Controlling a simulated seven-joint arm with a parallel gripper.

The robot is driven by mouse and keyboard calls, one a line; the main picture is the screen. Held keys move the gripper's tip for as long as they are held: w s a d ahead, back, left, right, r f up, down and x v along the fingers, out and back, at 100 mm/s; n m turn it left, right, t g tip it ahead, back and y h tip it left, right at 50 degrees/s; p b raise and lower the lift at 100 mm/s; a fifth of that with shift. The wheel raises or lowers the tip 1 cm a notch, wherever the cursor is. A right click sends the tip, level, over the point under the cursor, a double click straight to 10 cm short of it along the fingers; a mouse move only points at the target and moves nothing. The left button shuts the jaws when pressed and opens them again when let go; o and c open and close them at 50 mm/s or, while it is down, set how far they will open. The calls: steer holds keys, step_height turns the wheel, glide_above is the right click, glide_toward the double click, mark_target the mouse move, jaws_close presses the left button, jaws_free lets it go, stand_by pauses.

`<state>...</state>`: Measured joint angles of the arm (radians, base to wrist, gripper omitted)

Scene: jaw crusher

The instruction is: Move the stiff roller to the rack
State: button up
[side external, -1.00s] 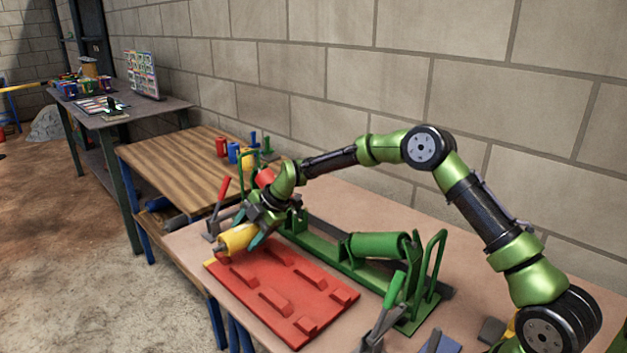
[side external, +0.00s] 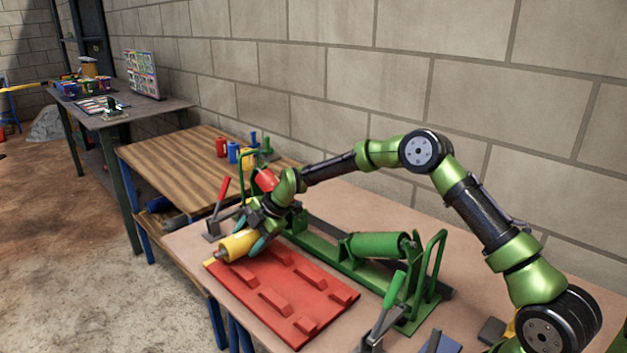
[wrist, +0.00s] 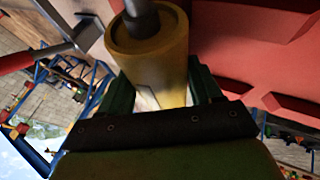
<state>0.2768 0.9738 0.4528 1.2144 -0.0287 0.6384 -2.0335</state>
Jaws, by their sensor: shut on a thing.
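A yellow roller (side external: 238,245) with a grey shaft end is at the far left end of the red rack (side external: 310,306). My gripper (side external: 262,236) is shut on it. In the wrist view the yellow roller (wrist: 150,45) lies between my green fingers (wrist: 160,95), its shaft pointing away. The roller is low over or on the red rack; I cannot tell whether it touches. The rack's raised blocks show bare. A green roller (side external: 380,245) sits in the green frame (side external: 330,252) behind the rack. A red roller (side external: 266,180) is partly hidden behind my wrist.
A clamp with a red handle (side external: 223,190) stands left of my gripper, and one with a green handle (side external: 395,289) stands at the front right. Small red, blue and yellow cylinders (side external: 233,152) stand on the wooden table behind. A wall bounds the back.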

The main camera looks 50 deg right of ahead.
steer(key=shift+f, duration=0.4)
steer(key=o, duration=1.5)
steer(key=shift+f, duration=0.15)
steer(key=shift+c, duration=0.2)
steer(key=shift+o, duration=0.3)
steer(key=shift+f, duration=0.1)
steer(key=shift+s+f, duration=0.15)
steer(key=shift+f, duration=0.05)
steer(key=v, duration=1.7)
steer(key=shift+r, duration=0.5)
steer(key=shift+a, duration=0.1)
